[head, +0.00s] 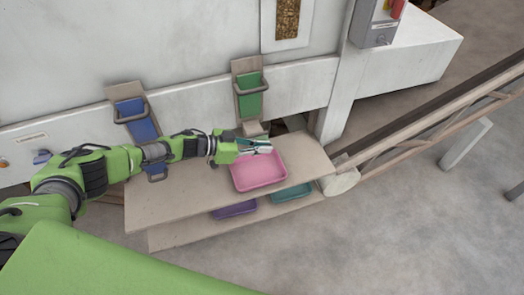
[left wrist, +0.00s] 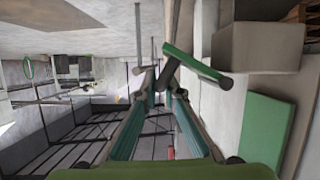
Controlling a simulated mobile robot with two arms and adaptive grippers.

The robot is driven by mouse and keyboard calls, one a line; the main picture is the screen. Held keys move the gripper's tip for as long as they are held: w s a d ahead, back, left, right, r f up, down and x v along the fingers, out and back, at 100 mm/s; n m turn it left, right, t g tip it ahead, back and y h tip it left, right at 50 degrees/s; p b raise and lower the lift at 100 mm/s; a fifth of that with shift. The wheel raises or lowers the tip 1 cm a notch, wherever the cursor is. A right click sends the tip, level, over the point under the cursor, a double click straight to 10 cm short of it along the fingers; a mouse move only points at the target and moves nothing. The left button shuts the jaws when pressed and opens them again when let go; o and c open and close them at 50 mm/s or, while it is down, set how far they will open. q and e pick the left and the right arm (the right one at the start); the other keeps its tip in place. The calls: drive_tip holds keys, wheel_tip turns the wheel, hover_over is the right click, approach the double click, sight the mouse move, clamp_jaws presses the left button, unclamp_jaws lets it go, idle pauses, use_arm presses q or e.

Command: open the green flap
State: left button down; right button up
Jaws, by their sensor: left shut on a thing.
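The green panel (head: 250,96) with a dark bar handle is on the white machine front in the head view. It also shows as a green plate (left wrist: 266,130) at the right of the left wrist view. A beige spout (head: 254,128) sits below it. My left gripper (head: 266,146) is just below this spout, above the pink tray. In the left wrist view its fingers (left wrist: 164,80) close around a green bar handle (left wrist: 197,62) beside the spout. The fingers hide part of the bar. My right gripper is out of view.
A pink tray (head: 259,182) lies on the beige shelf (head: 180,203), under my gripper. Purple (head: 233,210) and teal (head: 291,194) trays are on the lower shelf. A similar blue panel (head: 136,119) is to the left. A rail (head: 440,115) runs at the right. The front floor is clear.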

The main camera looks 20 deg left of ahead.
use_arm(q)
drive_tip(key=shift+w+a+r+n+g+h, duration=0.1)
drive_tip(key=shift+r+n+g+h, duration=0.25)
drive_tip(key=shift+n, duration=0.25)
drive_tip(key=shift+r+n, duration=0.3)
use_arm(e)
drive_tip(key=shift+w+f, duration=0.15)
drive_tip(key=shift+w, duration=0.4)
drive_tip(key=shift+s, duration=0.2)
use_arm(q)
drive_tip(key=c, duration=2.4)
unclamp_jaws()
drive_tip(key=shift+r, duration=0.1)
drive_tip(key=shift+c, duration=0.2)
drive_tip(key=shift+a, duration=0.1)
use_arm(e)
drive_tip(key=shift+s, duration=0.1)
use_arm(q)
drive_tip(key=v, duration=0.7)
drive_tip(key=shift+a, duration=0.15)
